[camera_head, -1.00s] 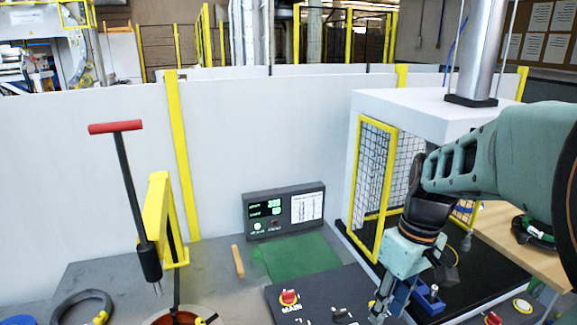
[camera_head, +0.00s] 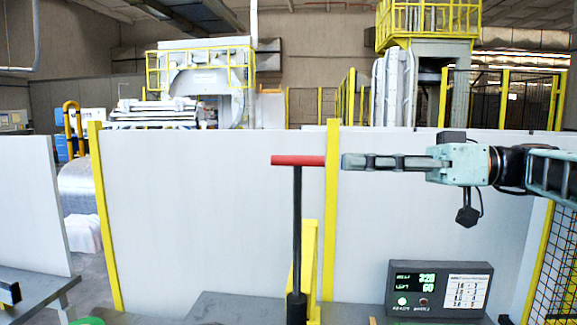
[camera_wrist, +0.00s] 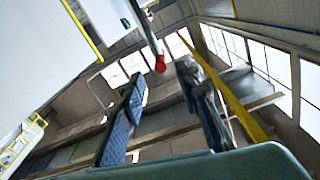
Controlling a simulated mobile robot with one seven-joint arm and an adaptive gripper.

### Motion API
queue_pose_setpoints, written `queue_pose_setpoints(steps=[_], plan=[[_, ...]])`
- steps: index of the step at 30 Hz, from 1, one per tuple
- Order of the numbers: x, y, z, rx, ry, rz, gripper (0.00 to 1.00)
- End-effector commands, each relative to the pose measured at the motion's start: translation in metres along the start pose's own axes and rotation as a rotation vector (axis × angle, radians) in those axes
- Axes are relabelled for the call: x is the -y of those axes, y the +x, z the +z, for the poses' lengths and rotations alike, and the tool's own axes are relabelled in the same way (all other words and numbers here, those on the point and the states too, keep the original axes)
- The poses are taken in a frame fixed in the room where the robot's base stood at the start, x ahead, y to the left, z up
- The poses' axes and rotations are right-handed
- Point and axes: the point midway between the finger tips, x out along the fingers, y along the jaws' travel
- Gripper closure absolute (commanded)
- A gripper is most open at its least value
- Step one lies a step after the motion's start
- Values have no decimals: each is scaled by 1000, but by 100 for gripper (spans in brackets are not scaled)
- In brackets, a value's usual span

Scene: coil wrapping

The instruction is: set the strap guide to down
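A red crossbar handle (camera_head: 298,160) tops an upright black rod (camera_head: 297,230) beside a yellow post; I cannot tell from a label whether this is the strap guide. My gripper (camera_head: 345,162) points left at the handle's height, with its tips just right of the bar's right end in the picture. In the wrist view, my gripper (camera_wrist: 162,72) has its two fingers spread apart with nothing held. The red handle's end (camera_wrist: 160,64) shows between the fingertips there, seemingly just beyond them.
A dark display box (camera_head: 440,290) with green digits stands at the lower right. White barrier panels (camera_head: 220,210) with yellow posts stand behind the handle. A mesh guard (camera_head: 555,270) is at the right edge. Free air surrounds the handle's left side.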

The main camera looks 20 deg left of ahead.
Motion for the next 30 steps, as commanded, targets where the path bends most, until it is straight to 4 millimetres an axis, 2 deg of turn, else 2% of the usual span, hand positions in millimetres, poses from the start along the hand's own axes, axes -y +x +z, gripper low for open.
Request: queue_pose_setpoints(steps=[16, 21, 30], plan=[[1, 90, -1, 1, 2, -2, 70], [0, 103, 0, 1, 3, 1, 70], [0, 105, 0, 1, 3, 2, 70]])
